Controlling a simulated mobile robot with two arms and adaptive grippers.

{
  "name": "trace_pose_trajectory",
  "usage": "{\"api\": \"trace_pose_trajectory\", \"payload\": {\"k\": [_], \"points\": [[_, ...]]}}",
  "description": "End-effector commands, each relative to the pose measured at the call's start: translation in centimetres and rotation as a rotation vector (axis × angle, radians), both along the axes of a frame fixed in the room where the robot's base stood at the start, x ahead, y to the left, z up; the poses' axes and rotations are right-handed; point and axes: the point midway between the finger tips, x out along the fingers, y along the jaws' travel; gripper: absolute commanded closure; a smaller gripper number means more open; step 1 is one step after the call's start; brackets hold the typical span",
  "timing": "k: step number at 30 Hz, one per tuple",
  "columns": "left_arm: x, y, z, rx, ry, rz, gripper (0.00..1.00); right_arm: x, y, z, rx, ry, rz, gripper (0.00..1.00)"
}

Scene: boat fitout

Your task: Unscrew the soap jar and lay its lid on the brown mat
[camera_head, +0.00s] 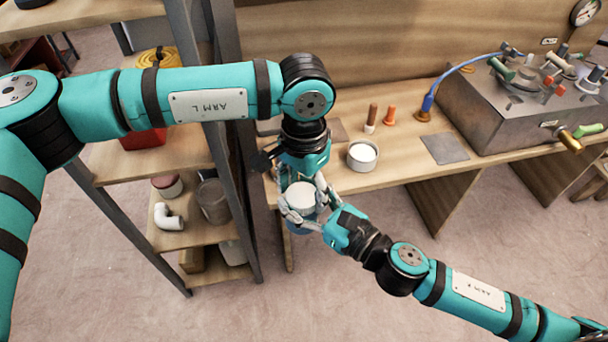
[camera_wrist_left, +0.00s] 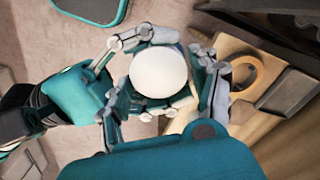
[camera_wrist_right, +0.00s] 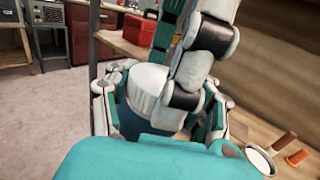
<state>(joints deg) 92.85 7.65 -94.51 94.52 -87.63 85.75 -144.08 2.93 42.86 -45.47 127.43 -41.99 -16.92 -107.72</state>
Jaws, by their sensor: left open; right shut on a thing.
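The soap jar shows a dark blue body (camera_wrist_right: 133,122) and a white lid (camera_head: 301,194), with the lid on top. My right gripper (camera_head: 304,217) is shut around the jar body and holds it in the air just off the bench's front edge. My left gripper (camera_head: 303,186) is above the jar, open, with its fingers on either side of the lid. The lid shows as a white disc in the left wrist view (camera_wrist_left: 159,72); whether the fingers touch it is unclear. The brown mat (camera_head: 337,131) lies on the bench, partly hidden by my left arm.
A white-rimmed round container (camera_head: 362,155) stands on the bench by the jar. Behind it are a brown-and-white peg (camera_head: 371,117) and an orange one (camera_head: 389,116). A grey mat (camera_head: 445,148) lies farther right. A shelf rack (camera_head: 217,150) stands close left of the grippers.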

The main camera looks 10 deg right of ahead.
Motion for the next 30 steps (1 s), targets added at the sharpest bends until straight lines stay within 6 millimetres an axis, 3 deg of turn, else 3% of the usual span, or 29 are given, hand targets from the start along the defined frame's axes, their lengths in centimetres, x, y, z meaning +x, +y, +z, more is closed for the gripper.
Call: {"api": "trace_pose_trajectory", "payload": {"k": [9,20,23,30], "points": [[-0.01,-0.02,-0.23,-0.001,-0.001,0.0,0.38,0.0,0.01,0.1,0.001,-0.002,0.0,1.0],[-0.01,-0.02,-0.2,-0.001,-0.001,0.0,0.84,0.0,0.01,0.09,0.001,-0.002,0.0,1.0],[0.0,-0.01,-0.2,0.0,-0.001,0.028,0.84,0.01,0.01,0.09,0.001,-0.002,0.0,1.0],[0.08,0.04,-0.17,0.002,-0.005,0.277,0.83,0.05,-0.04,0.07,0.0,-0.001,-0.002,1.0]]}}
